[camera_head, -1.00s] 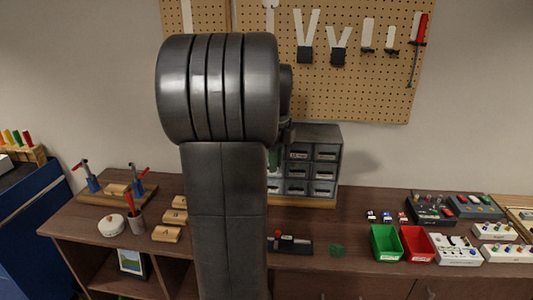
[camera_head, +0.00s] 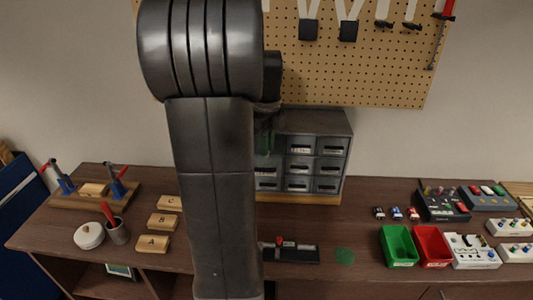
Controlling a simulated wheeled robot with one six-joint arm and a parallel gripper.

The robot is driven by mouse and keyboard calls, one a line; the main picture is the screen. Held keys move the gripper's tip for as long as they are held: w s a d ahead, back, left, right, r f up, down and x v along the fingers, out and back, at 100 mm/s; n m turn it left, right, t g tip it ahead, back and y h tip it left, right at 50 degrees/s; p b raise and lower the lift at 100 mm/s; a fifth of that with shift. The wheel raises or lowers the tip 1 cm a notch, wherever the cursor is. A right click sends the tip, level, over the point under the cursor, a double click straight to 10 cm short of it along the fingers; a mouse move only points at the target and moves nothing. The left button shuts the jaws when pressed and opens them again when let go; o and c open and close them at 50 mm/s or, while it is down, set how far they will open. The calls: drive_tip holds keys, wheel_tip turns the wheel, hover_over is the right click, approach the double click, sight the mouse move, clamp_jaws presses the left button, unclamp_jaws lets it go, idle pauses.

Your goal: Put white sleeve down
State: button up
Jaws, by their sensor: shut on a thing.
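I cannot make out a white sleeve in the head view. My own dark arm stands upright in the middle of the picture and blocks what lies behind it. My gripper's fingers are hidden behind the arm. Only a dark wrist part and a bit of green show at the arm's right edge, in front of the drawer cabinet (camera_head: 315,122). I cannot tell what the green bit is. A round green patch (camera_head: 345,256) lies flat on the workbench (camera_head: 355,213).
Wooden blocks (camera_head: 153,244) marked A, B and C, a white lidded pot (camera_head: 89,235) and a cup (camera_head: 118,232) stand at left. The pegboard (camera_head: 350,80) hangs behind.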

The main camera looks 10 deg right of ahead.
drive_tip(key=shift+f, duration=1.8)
drive_tip(key=shift+f, duration=0.2)
drive_tip(key=o, duration=0.7)
drive_tip(key=shift+c, duration=0.2)
drive_tip(key=shift+r, duration=0.15)
wheel_tip(320, 180, up, 12)
drive_tip(key=shift+r, duration=0.1)
